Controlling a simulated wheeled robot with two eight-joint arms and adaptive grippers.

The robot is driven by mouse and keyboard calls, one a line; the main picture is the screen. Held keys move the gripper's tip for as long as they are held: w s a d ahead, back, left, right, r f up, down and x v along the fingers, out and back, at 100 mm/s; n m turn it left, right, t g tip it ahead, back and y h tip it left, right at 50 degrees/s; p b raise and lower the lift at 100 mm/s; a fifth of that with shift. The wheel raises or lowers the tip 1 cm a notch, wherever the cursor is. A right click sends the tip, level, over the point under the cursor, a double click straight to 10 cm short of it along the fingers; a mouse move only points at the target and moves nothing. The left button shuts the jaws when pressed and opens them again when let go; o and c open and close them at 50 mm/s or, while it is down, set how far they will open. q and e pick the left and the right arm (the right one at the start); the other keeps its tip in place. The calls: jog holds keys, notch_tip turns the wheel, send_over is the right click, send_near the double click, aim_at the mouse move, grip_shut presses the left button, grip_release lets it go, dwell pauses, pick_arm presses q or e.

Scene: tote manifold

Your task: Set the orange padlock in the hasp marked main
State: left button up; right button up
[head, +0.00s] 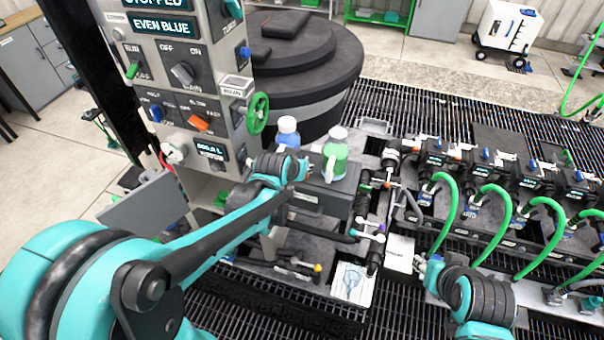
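I cannot make out an orange padlock for certain. The clear orange item is a small lever (200,122) on the grey control panel (222,65). The word MAIN shows on the panel under a dark OFF/ON knob (182,73). A hasp cannot be told apart there. My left gripper (306,170) is in front of the panel to its right, close to a blue bottle and a green bottle; its fingers are too small to read.
The blue bottle (288,133) and green bottle (335,155) stand on a grey block. A green handwheel (258,113) sticks out of the panel's side. Valves (487,157) with green hoses (495,215) fill the right. Tools (285,265) lie in a low tray. A round dark tank (305,60) stands behind.

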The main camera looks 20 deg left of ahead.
pick_arm(q)
jog(key=x, duration=0.6)
jog(key=shift+w+d+f+b, duration=0.1)
jog(key=shift+f+b, duration=0.25)
jog(key=shift+f, duration=0.1)
jog(key=shift+c, duration=1)
grip_shut()
